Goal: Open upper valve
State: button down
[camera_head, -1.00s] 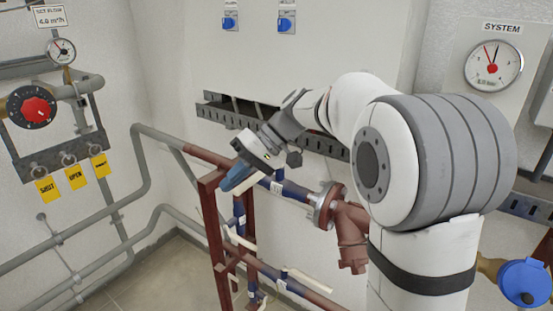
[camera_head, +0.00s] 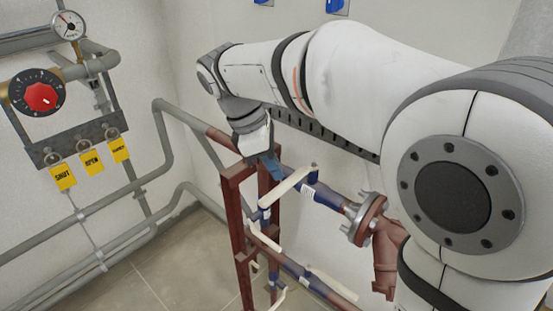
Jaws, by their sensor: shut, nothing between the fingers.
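The upper valve (camera_head: 312,187) is a blue body on the upper pipe of the dark red frame. Its long cream lever (camera_head: 288,187) reaches from the valve toward the lower left, across the line of the pipe. My gripper (camera_head: 272,168) points down with its blue fingers shut and empty. In the picture the fingertips are just above and left of the lever, close to the upper pipe. I cannot tell whether they touch the lever or the pipe. My wrist hides part of the pipe behind.
A lower pipe with blue valve parts and cream levers (camera_head: 262,240) runs beneath. The dark red frame (camera_head: 238,215) stands at its left. A bolted flange (camera_head: 367,218) is to the right. A red knob (camera_head: 41,97) and yellow tags (camera_head: 92,161) hang at the left wall.

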aim_at(285, 187)
jog(key=x, duration=0.6)
jog(key=shift+r, duration=0.1)
jog(key=shift+w+d+f+p, duration=0.1)
jog(key=shift+d+p, duration=0.15)
jog(key=shift+d, duration=0.45)
jog(key=shift+s+d+f+p, duration=0.1)
jog(key=shift+d+p, duration=0.15)
jog(key=shift+d, duration=0.45)
jog(key=shift+w+d+f+p, duration=0.1)
jog(key=shift+d+p, duration=0.15)
jog(key=shift+d, duration=0.45)
